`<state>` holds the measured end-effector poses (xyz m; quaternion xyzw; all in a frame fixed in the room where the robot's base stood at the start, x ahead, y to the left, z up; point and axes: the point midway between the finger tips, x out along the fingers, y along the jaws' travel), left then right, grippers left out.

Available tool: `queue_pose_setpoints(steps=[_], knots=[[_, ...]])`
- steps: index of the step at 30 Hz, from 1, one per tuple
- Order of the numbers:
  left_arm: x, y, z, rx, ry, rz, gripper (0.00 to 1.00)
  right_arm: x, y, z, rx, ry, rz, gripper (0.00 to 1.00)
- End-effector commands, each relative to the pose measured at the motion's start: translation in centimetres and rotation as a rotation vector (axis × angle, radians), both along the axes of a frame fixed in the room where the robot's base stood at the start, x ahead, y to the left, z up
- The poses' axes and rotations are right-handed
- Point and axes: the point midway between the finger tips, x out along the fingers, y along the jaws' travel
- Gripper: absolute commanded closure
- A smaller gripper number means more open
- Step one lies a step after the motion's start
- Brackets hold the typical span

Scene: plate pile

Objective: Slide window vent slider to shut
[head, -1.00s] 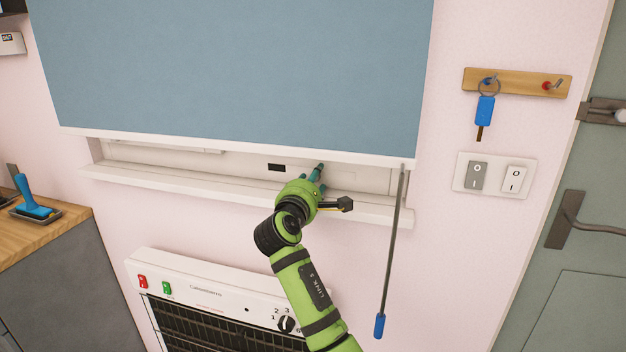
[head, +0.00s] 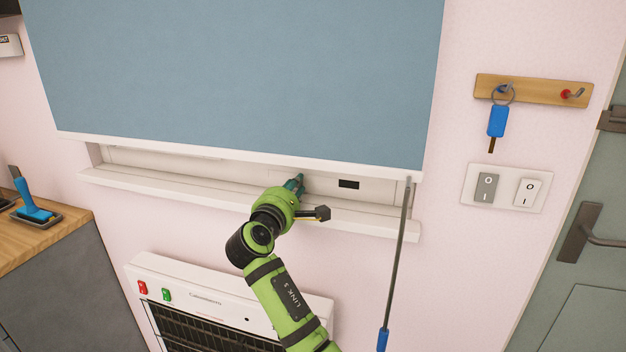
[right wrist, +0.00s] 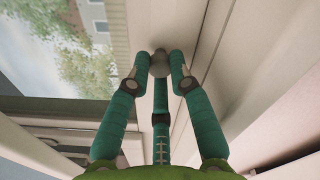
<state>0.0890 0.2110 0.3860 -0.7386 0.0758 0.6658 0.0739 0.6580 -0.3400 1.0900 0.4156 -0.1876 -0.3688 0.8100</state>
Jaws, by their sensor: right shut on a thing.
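The window vent slider shows as a small grey knob (right wrist: 159,68) on a pale strip of the window frame in the right wrist view. My right gripper (head: 297,180) reaches under the blue blind to the strip. In the right wrist view its teal fingers (right wrist: 160,75) are closed around the knob, one on each side and one below. A dark rectangular slot (head: 348,184) shows in the strip to the right of the gripper. The slider's plate is hard to make out against the pale strip. My left gripper is not in view.
The blue blind (head: 240,80) hangs just above the gripper. The white sill (head: 130,180) runs below it. A blind wand (head: 397,260) hangs to the right. A heater (head: 200,290) stands below, near my arm. Light switches (head: 506,188) are on the right wall.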

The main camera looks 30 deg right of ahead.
Motion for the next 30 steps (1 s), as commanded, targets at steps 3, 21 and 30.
queue_pose_setpoints(steps=[3,21,30], knots=[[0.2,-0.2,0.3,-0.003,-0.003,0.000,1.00,0.2,-0.5,0.1,0.000,-0.001,-0.012,1.00],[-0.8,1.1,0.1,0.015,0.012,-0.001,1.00,0.2,-0.4,0.1,0.000,-0.002,-0.009,0.54],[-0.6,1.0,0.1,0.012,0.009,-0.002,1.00,-1.9,2.3,0.0,0.001,-0.003,-0.005,0.54]])
